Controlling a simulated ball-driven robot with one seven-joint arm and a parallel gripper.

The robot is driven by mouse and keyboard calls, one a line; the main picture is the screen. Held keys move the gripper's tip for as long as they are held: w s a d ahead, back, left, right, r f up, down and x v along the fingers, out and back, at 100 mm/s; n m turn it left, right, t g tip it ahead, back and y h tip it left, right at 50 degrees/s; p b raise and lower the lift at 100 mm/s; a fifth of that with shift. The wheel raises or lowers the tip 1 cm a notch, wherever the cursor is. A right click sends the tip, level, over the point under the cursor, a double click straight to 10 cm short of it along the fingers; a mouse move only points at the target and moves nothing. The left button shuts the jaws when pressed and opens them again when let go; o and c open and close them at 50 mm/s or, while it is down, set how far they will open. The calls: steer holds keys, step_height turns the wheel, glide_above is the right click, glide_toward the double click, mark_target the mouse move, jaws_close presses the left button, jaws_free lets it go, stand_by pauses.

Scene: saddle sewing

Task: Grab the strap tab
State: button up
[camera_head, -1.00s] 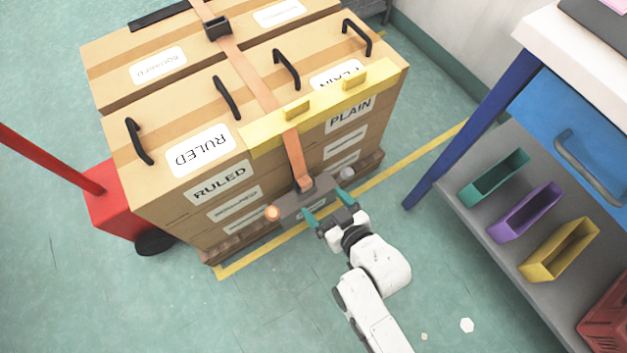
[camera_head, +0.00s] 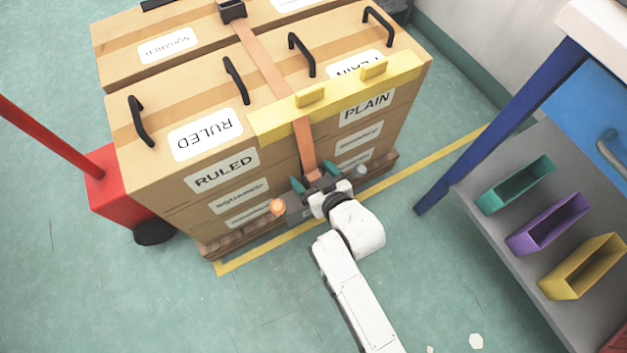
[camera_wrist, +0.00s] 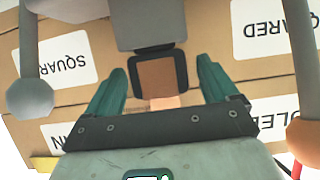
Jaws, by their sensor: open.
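The orange-brown strap (camera_head: 304,146) runs over the boxes and down their front into a dark grey buckle unit with an orange knob (camera_head: 277,207) and a grey knob (camera_head: 361,172). My gripper (camera_head: 313,180) is at this unit, its two teal fingers open, one on either side of the strap's lower end. In the wrist view, the strap end (camera_wrist: 158,78) shows in a dark frame between the open fingers of my gripper (camera_wrist: 160,88). No finger visibly closes on it. I cannot tell which part is the tab.
Stacked cardboard boxes (camera_head: 150,170) with black handles stand on a pallet beside a red pallet jack (camera_head: 115,190). A yellow edge protector (camera_head: 340,97) lies under the strap. A shelf with teal, purple and yellow bins (camera_head: 548,222) is at the right. Floor between is clear.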

steer(key=shift+c, duration=0.2)
steer(key=c, duration=1)
